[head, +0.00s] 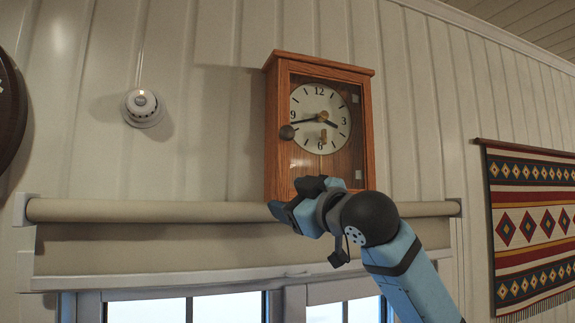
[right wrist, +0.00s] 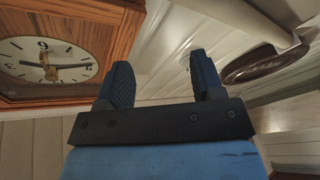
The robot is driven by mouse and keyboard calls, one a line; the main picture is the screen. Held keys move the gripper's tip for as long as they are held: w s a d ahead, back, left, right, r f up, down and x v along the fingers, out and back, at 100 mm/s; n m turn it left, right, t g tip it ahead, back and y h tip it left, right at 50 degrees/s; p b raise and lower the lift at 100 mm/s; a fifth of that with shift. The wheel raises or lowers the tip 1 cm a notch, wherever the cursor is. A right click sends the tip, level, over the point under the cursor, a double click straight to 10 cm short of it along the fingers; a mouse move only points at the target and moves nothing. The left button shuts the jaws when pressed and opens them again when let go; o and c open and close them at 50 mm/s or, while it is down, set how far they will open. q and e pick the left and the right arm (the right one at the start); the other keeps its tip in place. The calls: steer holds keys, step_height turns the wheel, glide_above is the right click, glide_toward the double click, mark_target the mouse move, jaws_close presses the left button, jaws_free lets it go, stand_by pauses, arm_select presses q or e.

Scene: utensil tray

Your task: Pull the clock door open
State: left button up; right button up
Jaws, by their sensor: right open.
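The clock (head: 318,125) is a wooden case on the wall, with a white dial behind a glazed door (head: 345,160). The door looks shut. A dark round knob (head: 287,132) sits on the door's left side. My right gripper (head: 283,207) is below the clock's lower left part, in front of the blind's roller, apart from the knob. In the right wrist view the right gripper (right wrist: 162,72) is open with nothing between its fingers. The clock (right wrist: 60,55) fills the left there, and the knob cannot be made out. My left gripper is not in view.
A rolled blind (head: 150,211) runs across the wall below the clock, above a window. A white round detector (head: 142,108) is on the wall to the left. A patterned hanging (head: 535,220) is at the right. The wall between detector and clock is clear.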

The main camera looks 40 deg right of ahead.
steer(key=t+h, duration=0.1)
steer(key=h, duration=0.1)
glide_toward(290, 134)
steer(key=f+v, duration=0.1)
steer(key=v, duration=0.2)
steer(key=p+x, duration=0.1)
steer(key=x, duration=0.3)
steer(key=p+x, duration=0.2)
steer(key=x, duration=0.2)
steer(key=r+p+x, duration=0.1)
steer(key=x, duration=0.3)
steer(key=shift+r, duration=0.15)
steer(key=shift+w+a+r+p, duration=0.15)
steer(key=shift+w+p, duration=0.25)
steer(key=shift+w, duration=0.25)
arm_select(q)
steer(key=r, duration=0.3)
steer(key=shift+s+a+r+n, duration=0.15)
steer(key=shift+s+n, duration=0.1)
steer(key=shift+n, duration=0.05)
arm_select(e)
steer(key=shift+w, duration=0.15)
